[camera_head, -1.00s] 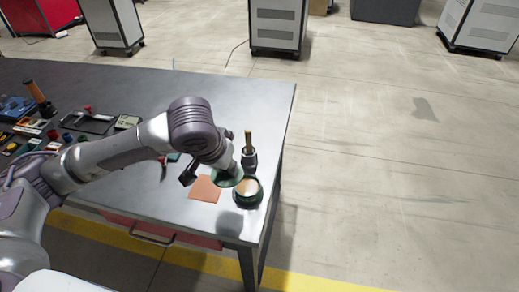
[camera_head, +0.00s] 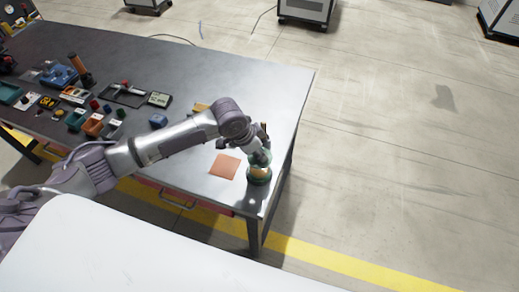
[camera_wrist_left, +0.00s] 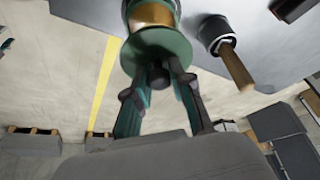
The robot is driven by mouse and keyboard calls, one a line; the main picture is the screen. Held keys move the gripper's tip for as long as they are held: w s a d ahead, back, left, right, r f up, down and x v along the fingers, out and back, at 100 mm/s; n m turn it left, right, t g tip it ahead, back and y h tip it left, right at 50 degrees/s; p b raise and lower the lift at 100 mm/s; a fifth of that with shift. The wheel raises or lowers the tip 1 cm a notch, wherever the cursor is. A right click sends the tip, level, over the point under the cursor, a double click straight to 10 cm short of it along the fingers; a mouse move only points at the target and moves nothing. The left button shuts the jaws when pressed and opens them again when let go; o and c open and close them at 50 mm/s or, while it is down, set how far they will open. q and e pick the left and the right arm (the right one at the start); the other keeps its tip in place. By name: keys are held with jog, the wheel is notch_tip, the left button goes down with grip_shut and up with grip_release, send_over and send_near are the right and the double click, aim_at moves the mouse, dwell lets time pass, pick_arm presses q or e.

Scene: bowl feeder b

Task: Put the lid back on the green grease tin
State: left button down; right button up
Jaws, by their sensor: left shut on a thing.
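The green grease tin (camera_head: 260,178) stands near the table's right edge. Its amber contents (camera_wrist_left: 151,14) show past the lid in the left wrist view. My left gripper (camera_head: 261,160) is shut on the knob of the green lid (camera_head: 256,157). In the left wrist view the lid (camera_wrist_left: 150,50) is a green disc just beyond my fingertips (camera_wrist_left: 159,78). The lid is over the tin's opening, covering part of it in the picture. I cannot tell whether lid and rim touch. My right gripper is not in view.
A dark pot with a wooden-handled tool (camera_wrist_left: 236,66) stands close beside the tin. An orange-brown square mat (camera_head: 224,166) lies left of the tin. Small parts, a blue block (camera_head: 158,121) and trays crowd the table's left side. The table's far middle is clear.

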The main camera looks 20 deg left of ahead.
aim_at(256, 159)
pick_arm(q)
notch_tip(256, 159, down, 3)
jog(key=b, duration=0.3)
jog(key=shift+f, duration=0.2)
jog(key=shift+f+b, duration=0.3)
jog(key=shift+f, duration=0.65)
jog(key=shift+r, duration=0.1)
jog(key=shift+p, duration=0.65)
dwell(0.5)
jog(key=shift+f+p, duration=0.2)
jog(key=shift+p, duration=0.35)
dwell(0.9)
dwell(0.3)
